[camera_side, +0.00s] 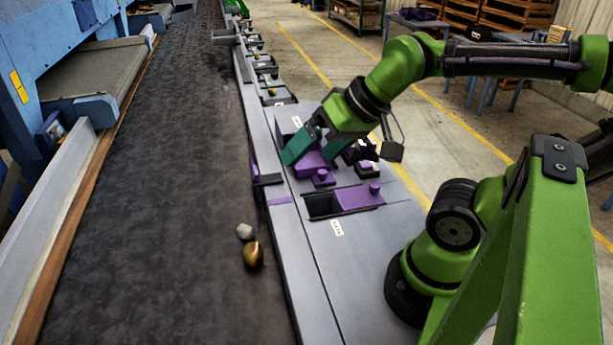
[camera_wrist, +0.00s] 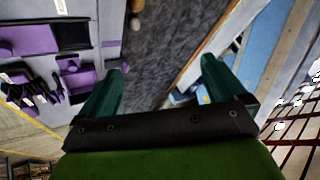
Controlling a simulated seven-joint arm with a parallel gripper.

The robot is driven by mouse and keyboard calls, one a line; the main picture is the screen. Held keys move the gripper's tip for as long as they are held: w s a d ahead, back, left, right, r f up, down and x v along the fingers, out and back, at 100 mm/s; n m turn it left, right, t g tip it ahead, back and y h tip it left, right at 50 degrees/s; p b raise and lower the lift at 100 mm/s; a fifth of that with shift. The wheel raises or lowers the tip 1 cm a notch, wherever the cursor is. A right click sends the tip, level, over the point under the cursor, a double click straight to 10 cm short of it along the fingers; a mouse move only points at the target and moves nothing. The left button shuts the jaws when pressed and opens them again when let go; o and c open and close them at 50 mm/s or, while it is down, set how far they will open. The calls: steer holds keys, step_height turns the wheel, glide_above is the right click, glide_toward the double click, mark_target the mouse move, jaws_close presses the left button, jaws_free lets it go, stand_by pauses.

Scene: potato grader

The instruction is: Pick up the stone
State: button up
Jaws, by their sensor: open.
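The stone (camera_side: 244,231) is a small pale grey lump on the dark belt, near the belt's right edge in the side view. It touches or nearly touches a golden-brown potato (camera_side: 253,256) just in front of it. In the wrist view the stone (camera_wrist: 135,22) shows small near the top edge, with the potato (camera_wrist: 137,5) above it, partly cut off. My gripper (camera_side: 309,158) is open and empty, with its teal fingers spread, above the grey side panel beyond the stone and to its right. In the wrist view my gripper (camera_wrist: 163,75) has bare belt between its fingers.
The dark belt (camera_side: 150,200) is mostly clear around the stone. The grey panel (camera_side: 370,250) beside it has a purple-lidded bin (camera_side: 323,205) and purple blocks under my gripper. Blue machinery (camera_side: 50,60) borders the belt at left.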

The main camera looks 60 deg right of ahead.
stand_by(0.3)
steer(key=c, duration=0.5)
